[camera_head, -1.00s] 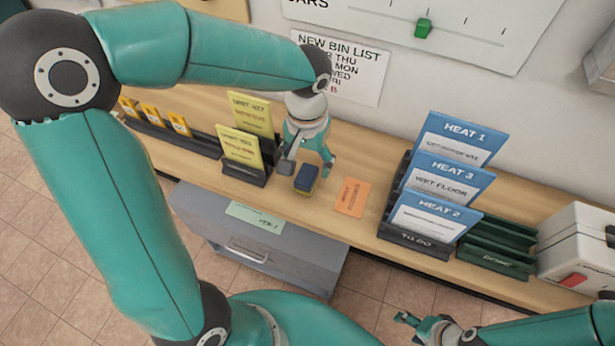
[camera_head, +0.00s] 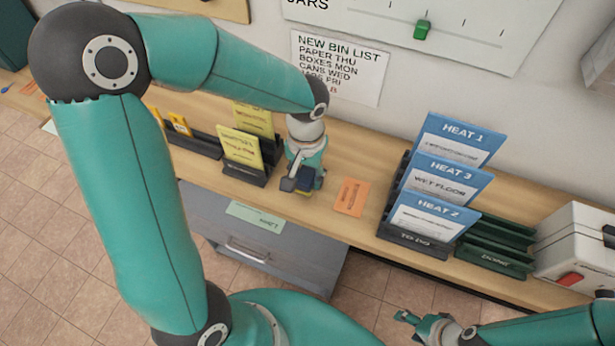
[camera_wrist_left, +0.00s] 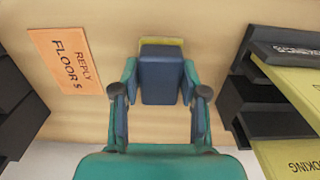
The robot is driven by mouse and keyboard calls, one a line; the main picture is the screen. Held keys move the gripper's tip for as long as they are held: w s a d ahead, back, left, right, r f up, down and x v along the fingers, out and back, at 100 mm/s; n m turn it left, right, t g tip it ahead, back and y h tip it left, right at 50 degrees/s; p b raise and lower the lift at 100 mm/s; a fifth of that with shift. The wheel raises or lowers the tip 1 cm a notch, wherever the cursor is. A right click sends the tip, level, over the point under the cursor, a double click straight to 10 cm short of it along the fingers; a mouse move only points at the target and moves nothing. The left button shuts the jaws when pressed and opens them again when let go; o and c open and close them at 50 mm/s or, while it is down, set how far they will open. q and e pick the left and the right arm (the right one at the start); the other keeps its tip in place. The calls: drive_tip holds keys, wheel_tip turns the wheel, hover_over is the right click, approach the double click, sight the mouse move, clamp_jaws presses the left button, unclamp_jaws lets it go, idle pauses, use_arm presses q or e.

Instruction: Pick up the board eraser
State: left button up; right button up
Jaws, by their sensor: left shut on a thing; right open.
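The board eraser (camera_head: 305,180) is a dark blue block with a yellow layer beneath it, on the wooden counter near its front edge. In the left wrist view the eraser (camera_wrist_left: 161,78) lies between the two fingers. My left gripper (camera_head: 303,182) is shut on the eraser from above, with a finger on each side, and partly hides it in the head view. It also shows in the left wrist view (camera_wrist_left: 161,85). I cannot tell any gap between eraser and counter. My right gripper (camera_head: 422,322) is open and empty at the bottom, in front of the counter.
An orange card (camera_head: 352,196) lies right of the eraser. A black holder with yellow cards (camera_head: 240,147) stands to the left. A TO DO rack with blue cards (camera_head: 430,215) and a green rack (camera_head: 493,250) stand to the right, then a white box (camera_head: 580,240).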

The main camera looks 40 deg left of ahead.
sight(307, 174)
use_arm(q)
drive_tip(key=shift+c, duration=0.7)
drive_tip(key=shift+r, duration=0.1)
drive_tip(key=shift+r, duration=0.55)
wheel_tip(307, 174, up, 19)
drive_tip(key=shift+f, duration=0.15)
